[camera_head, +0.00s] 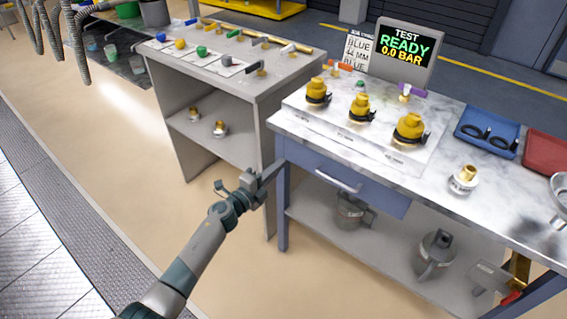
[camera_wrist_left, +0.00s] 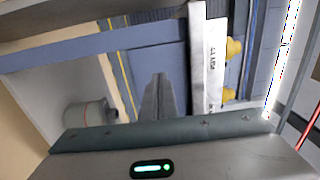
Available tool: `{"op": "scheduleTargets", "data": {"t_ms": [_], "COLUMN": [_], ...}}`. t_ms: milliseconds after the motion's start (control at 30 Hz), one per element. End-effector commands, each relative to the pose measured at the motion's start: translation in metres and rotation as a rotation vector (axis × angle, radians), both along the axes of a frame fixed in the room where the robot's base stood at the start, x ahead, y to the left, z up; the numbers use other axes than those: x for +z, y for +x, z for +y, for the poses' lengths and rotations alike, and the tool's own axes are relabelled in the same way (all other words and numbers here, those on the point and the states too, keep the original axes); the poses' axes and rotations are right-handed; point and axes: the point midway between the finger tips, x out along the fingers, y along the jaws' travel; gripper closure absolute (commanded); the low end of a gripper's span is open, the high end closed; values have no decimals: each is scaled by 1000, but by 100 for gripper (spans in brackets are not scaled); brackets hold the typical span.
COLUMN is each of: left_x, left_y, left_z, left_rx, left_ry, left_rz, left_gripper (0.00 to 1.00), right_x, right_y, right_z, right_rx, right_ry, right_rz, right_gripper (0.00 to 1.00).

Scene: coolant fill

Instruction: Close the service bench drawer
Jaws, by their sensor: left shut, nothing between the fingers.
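The service bench drawer (camera_head: 318,172) has a blue front with a pale bar handle (camera_head: 338,180). It sits under the marble top of the service bench (camera_head: 445,178), at its left end. I cannot tell whether its front stands out from the bench frame. My left gripper (camera_head: 272,171) is shut and empty, beside the bench's left front leg and left of the handle. In the left wrist view its closed fingers (camera_wrist_left: 158,98) point toward blue bench panels. I see no clear contact with the drawer. My right gripper is not in view.
A grey shelf unit (camera_head: 290,78) stands to the left, close to my left gripper. Yellow fittings (camera_head: 359,108), a blue tray (camera_head: 488,128) and a red tray (camera_head: 548,150) are on the bench. Metal vessels (camera_head: 435,253) stand on the lower shelf. The floor in front is clear.

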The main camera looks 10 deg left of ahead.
Motion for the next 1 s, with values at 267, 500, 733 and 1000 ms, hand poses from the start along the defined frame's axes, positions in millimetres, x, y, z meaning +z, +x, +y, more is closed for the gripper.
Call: {"op": "scheduleTargets", "data": {"t_ms": [267,500,733,1000], "left_x": [-2,-2,-1,-1], "left_y": [-37,-65,-73,-72], "left_z": [22,38,42,42], "left_rx": [0,0,0,0], "left_ry": [3,2,0,0], "left_rz": [2,2,2,2], "left_gripper": [100,100,100,100], "right_x": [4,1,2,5], "right_y": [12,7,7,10], "right_z": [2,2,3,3], "right_rx": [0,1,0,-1], "right_ry": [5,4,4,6], "right_rz": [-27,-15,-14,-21], "right_gripper": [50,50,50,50]}}
